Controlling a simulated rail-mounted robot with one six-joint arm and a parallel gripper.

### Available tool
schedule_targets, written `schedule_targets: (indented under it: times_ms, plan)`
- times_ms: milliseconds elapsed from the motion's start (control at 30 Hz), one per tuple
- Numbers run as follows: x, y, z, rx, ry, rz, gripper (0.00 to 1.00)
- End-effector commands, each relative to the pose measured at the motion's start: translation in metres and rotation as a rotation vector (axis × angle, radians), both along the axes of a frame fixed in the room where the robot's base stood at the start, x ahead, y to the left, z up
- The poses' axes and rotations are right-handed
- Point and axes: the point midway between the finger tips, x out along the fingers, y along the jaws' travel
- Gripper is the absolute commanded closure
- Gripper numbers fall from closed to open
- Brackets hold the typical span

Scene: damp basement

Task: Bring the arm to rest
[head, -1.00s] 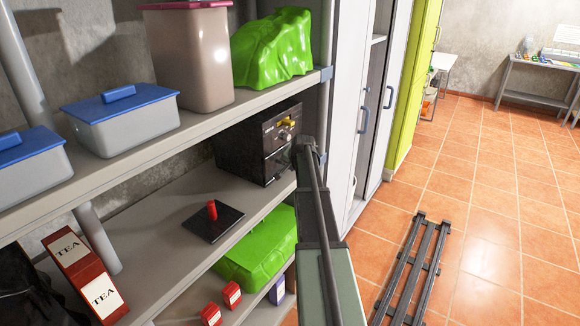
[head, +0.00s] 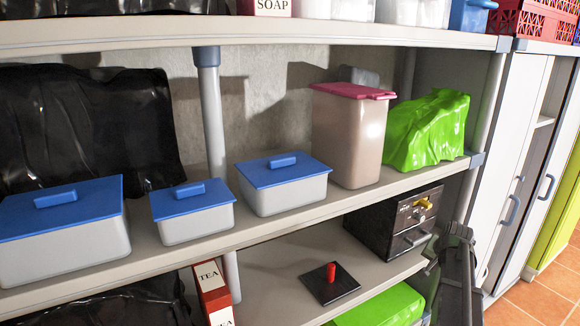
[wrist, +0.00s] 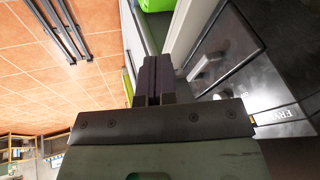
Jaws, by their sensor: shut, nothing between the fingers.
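My gripper (wrist: 152,82) is shut and empty in the wrist view, its two dark fingers side by side. In the head view my arm is at the lower right, in front of the shelf's right end; the fingertips are hard to make out there.
The upper shelf (head: 160,255) holds blue-lidded boxes (head: 285,190), a pink-lidded bin (head: 350,135) and a green bag (head: 427,130). A black plate with a red knob (head: 330,283) lies on the lower shelf. White cabinets (head: 510,140) stand at right. Tiled floor (wrist: 50,90) lies left in the wrist view.

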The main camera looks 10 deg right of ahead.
Motion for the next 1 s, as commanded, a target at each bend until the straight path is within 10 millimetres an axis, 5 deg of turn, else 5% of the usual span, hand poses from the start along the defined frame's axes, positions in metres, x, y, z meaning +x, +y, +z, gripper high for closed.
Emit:
schedule_targets:
  times_ms: [33, 200, 300, 433, 600, 1000]
  plan:
    - [-0.015, 0.049, -0.007, 0.008, 0.067, 0.094, 1.00]
    - [-0.056, 0.214, -0.025, 0.013, 0.303, 0.473, 1.00]
    - [-0.088, 0.302, -0.031, -0.008, 0.409, 0.683, 1.00]
    - [-0.113, 0.385, -0.036, -0.055, 0.455, 0.875, 1.00]
    - [-0.110, 0.423, -0.036, -0.076, 0.452, 0.966, 1.00]
    - [-0.109, 0.423, -0.036, -0.075, 0.451, 0.966, 1.00]
